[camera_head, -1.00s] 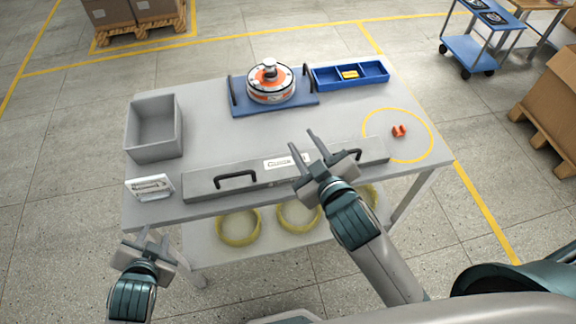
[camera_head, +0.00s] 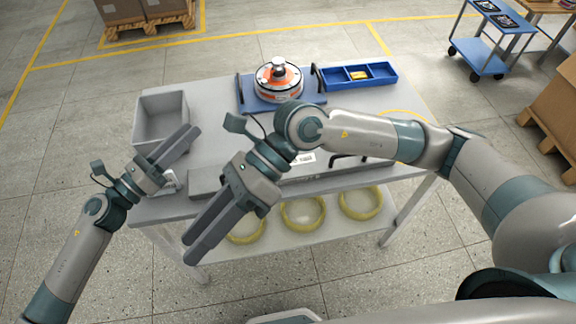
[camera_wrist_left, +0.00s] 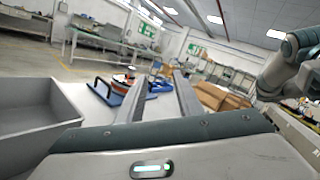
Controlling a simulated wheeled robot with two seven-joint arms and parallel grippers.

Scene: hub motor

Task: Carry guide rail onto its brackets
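The guide rail (camera_head: 206,181) is a long grey bar lying along the table's front edge. Its white label and right black handle show in the head view; its middle and right end are partly hidden by my right arm. My left gripper (camera_head: 192,136) is open and empty, above the table's left part beside the grey bin; its spread fingers also show in the left wrist view (camera_wrist_left: 160,80). My right gripper (camera_head: 194,245) appears open and empty, pointing down-left in front of the rail's left half, apart from it. I cannot make out the brackets.
A grey bin (camera_head: 161,115) stands at the table's back left. A hub motor (camera_head: 279,80) sits on a blue base with black uprights, beside a blue divided tray (camera_head: 358,75). Yellow rings (camera_head: 303,212) lie on the lower shelf. My right arm crosses over the table.

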